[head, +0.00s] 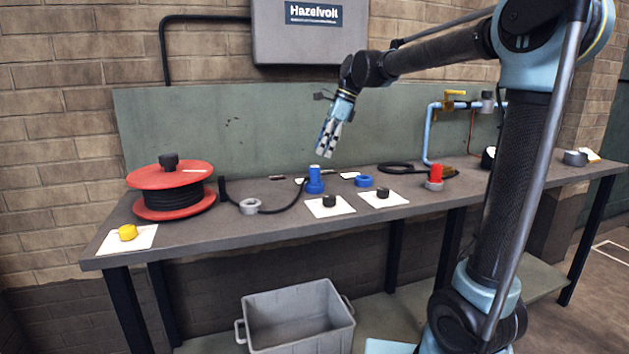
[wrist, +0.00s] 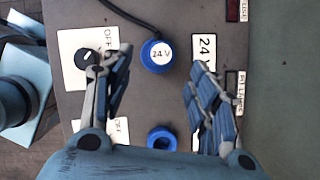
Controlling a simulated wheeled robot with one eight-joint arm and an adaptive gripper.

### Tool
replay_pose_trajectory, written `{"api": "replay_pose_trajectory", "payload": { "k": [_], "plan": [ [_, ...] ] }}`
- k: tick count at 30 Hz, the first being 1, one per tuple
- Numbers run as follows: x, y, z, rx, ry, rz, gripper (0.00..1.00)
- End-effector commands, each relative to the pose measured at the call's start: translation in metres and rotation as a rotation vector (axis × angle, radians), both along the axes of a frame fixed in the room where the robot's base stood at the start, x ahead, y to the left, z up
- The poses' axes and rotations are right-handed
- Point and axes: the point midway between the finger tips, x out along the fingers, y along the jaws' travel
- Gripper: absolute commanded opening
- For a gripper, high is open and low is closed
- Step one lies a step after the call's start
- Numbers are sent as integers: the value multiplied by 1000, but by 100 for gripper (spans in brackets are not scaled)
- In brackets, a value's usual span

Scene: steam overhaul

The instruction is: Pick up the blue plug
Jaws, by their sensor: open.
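The blue plug (head: 314,176) stands upright on the workbench, with a wider blue base around its foot. My gripper (head: 326,153) is open and empty, above the bench and pointing down over the plug. In the wrist view its fingers (wrist: 158,70) appear either side of the plug, not touching it.
The workbench (head: 200,240) carries a red cable reel (head: 170,172), a grey ring (head: 250,206), a red plug (head: 436,172), a yellow knob (head: 127,232) and black knobs (head: 330,200) on white cards. A grey wall panel (head: 230,120) stands behind. A grey crate (head: 300,303) sits below.

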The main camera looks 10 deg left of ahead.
Motion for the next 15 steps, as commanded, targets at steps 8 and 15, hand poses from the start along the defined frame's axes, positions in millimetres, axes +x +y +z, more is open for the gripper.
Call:
{"api": "replay_pose_trajectory", "payload": {
  "k": [8,15],
  "plan": [
    [-3,11,-28,0,-1,1,54],
    [-5,19,-47,0,-1,2,54]
  ]
}}
